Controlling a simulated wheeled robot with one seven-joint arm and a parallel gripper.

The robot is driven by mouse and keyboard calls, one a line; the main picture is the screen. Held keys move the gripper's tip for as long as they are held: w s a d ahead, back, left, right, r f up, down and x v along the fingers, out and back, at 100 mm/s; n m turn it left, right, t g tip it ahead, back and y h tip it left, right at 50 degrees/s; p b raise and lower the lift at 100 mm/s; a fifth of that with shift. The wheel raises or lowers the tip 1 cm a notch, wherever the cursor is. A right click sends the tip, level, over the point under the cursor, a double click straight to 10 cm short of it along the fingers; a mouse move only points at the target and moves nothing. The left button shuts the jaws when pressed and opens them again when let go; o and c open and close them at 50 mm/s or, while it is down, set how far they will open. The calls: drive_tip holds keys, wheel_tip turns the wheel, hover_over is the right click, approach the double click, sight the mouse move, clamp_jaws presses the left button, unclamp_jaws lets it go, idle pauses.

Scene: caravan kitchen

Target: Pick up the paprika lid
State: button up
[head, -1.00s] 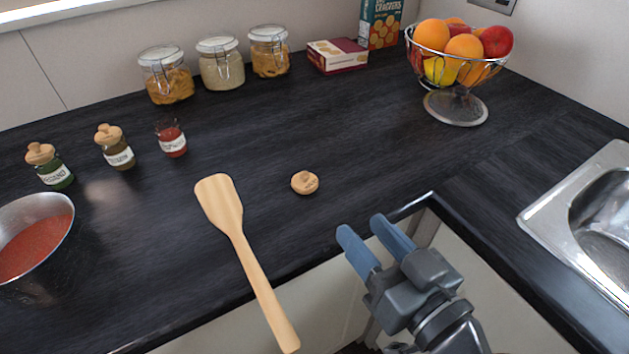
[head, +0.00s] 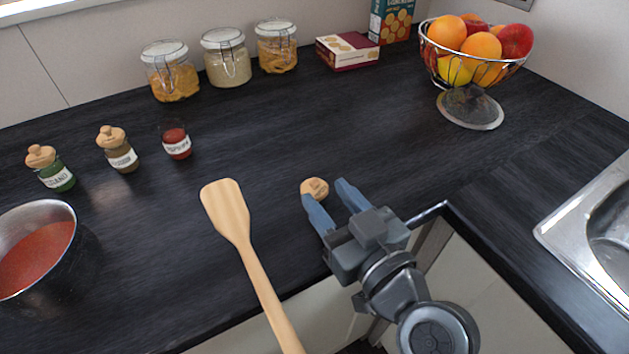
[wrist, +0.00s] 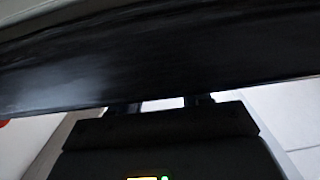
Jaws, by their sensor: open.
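The paprika lid (head: 315,187) is a small round wooden lid with a knob, lying on the dark counter right of the spatula. The open red-spice paprika jar (head: 176,143) stands without a lid further back left. My gripper (head: 328,192) is open and empty. In the head view its blue fingertips appear just in front of the lid, one partly overlapping its lower edge; I cannot tell whether they touch it. In the wrist view the finger bases (wrist: 165,103) show at the bottom, and the lid is not visible.
A wooden spatula (head: 252,256) lies left of my gripper, its handle over the counter's front edge. A pot of red sauce (head: 72,226) and two lidded spice jars (head: 121,157) (head: 55,176) stand left. A fruit bowl (head: 470,108) and sink (head: 560,225) are right. The middle counter is clear.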

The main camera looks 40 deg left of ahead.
sight(314, 187)
drive_tip(key=shift+x, duration=1.35)
drive_tip(key=shift+c, duration=0.4)
clamp_jaws()
